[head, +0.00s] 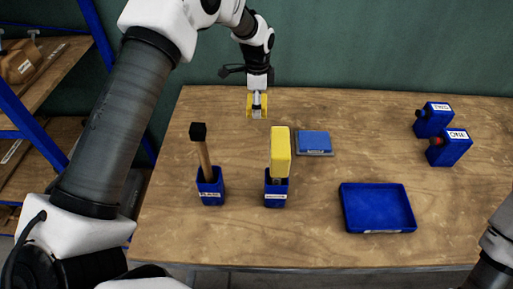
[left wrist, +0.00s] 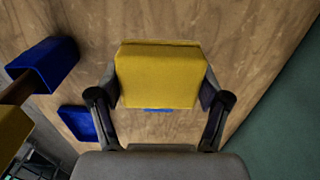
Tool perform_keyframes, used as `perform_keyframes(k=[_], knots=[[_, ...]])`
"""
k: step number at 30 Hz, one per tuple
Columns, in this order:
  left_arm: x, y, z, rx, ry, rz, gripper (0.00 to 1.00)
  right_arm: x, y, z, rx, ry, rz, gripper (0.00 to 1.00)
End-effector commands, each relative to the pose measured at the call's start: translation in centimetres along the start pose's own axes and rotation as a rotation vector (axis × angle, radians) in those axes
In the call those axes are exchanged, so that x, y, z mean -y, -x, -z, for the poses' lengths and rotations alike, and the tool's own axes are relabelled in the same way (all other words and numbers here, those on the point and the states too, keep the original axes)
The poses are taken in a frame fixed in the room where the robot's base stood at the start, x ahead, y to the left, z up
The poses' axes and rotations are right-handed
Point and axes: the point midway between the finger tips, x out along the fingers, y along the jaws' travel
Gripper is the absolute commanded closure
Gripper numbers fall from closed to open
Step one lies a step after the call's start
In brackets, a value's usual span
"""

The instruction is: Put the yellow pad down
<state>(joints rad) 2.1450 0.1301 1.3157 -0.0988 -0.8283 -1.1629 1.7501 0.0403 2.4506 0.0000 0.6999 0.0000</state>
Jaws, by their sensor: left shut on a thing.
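My left gripper (head: 257,110) is at the far side of the table, left of centre. It is shut on a yellow pad (left wrist: 160,75), whose two sides show between the fingers in the left wrist view. In the head view, parts of this pad (head: 249,106) show beside the gripper. I cannot tell whether the pad touches the wood. A thin blue strip shows at the pad's edge in the wrist view. My right gripper is out of view.
On the table (head: 230,240) stand a blue holder with a yellow block (head: 280,150), a blue holder (head: 210,190) with a black-topped stick, a blue pad on a grey plate (head: 314,142), a blue tray (head: 378,231) and two blue labelled containers (head: 449,149). The back centre-right is clear.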

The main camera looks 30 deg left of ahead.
Motion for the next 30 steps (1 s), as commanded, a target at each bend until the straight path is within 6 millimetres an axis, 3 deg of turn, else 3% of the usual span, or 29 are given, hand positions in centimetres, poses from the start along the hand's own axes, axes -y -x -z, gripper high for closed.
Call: perform_keyframes(k=[1, 2, 8, 11, 24, 30], knots=[[0.0, -1.9, 0.0, 0.0, 0.0, 0.0, 0.79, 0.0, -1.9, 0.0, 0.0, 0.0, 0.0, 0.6], [0.0, -2.6, 0.0, 0.0, 0.0, -0.001, 0.79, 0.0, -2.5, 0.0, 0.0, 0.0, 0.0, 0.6], [0.0, -5.2, 0.0, 0.0, 0.0, 0.0, 0.79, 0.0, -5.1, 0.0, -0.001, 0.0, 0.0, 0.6], [-0.1, -6.0, 0.0, 0.002, 0.0, -0.004, 0.79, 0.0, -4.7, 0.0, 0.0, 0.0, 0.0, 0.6], [-0.1, -13.9, 0.0, 0.001, 0.001, -0.002, 0.79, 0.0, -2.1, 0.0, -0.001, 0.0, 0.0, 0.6], [0.0, -14.9, 0.0, 0.0, 0.0, 0.0, 0.79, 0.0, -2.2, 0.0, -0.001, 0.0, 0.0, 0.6]])
